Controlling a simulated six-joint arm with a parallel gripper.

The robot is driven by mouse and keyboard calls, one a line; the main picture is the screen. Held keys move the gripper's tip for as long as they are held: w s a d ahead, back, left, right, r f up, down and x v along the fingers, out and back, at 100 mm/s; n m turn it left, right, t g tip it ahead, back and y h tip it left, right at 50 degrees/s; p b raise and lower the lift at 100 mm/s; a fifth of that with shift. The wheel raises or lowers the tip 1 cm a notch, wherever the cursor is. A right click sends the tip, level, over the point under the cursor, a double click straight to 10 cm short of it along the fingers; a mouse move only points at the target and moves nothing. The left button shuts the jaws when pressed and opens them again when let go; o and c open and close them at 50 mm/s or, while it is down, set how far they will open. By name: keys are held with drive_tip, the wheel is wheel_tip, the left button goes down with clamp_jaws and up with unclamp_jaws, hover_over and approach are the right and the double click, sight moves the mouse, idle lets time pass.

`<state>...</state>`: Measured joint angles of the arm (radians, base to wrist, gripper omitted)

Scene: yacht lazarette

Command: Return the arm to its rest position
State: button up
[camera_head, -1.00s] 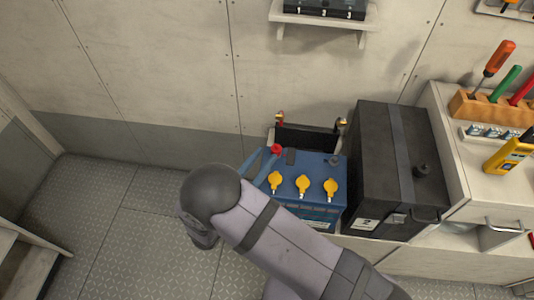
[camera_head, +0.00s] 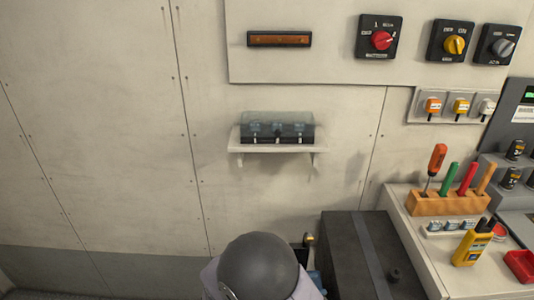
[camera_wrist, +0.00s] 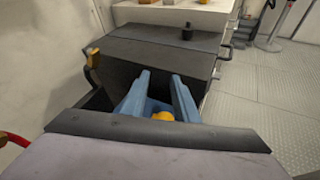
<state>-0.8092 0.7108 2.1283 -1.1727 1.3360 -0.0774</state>
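My arm shows at the bottom of the head view as a rounded dark grey joint (camera_head: 258,266) with pale lilac-grey link parts beside it.
A black box (camera_head: 345,258) stands right of my arm; it also fills the middle of the wrist view (camera_wrist: 150,55). A wall shelf (camera_head: 300,149) holds a dark covered unit. A tool block (camera_head: 447,204) and yellow meter (camera_head: 471,247) are at the right. The left wall is clear.

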drive_tip(key=s+d+r+m+g+y, duration=0.1)
drive_tip(key=s+d+m+g, duration=0.4)
drive_tip(key=s+d, duration=0.15)
drive_tip(key=s+f+m+g+y+b, duration=0.2)
drive_tip(key=s+f+m+g+y, duration=0.15)
drive_tip(key=s+m+y, duration=0.6)
drive_tip(key=w+a+r+m+t+y+p, duration=0.2)
drive_tip(key=r+m+p, duration=0.4)
drive_tip(key=r+p, duration=0.6)
drive_tip(key=shift+w+a+r+m, duration=0.2)
drive_tip(key=shift+w+r+m, duration=0.15)
drive_tip(key=shift+w+r, duration=0.25)
drive_tip(key=shift+s, duration=0.1)
